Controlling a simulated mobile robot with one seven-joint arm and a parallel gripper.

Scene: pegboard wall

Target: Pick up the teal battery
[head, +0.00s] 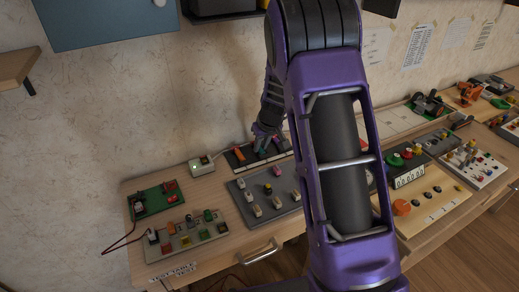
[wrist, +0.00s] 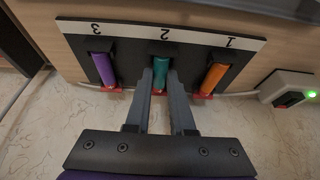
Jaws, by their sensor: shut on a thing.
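The teal battery (wrist: 160,74) sits in the middle slot, marked 2, of a black holder (wrist: 133,74) with a white numbered strip. My gripper (wrist: 160,64) has its two grey fingers on either side of the teal battery, shut on it. The battery still lies in its slot, and its near end shows between the fingers. In the head view my gripper (head: 266,142) is at the holder, by the wall end of the table, and the battery is hard to make out there.
A purple battery (wrist: 104,69) lies in slot 3 and an orange battery (wrist: 214,78) in slot 1, close on both sides. A white box with a green light (wrist: 294,88) stands beside the holder. A grey board with switches (head: 248,204) lies in front of it.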

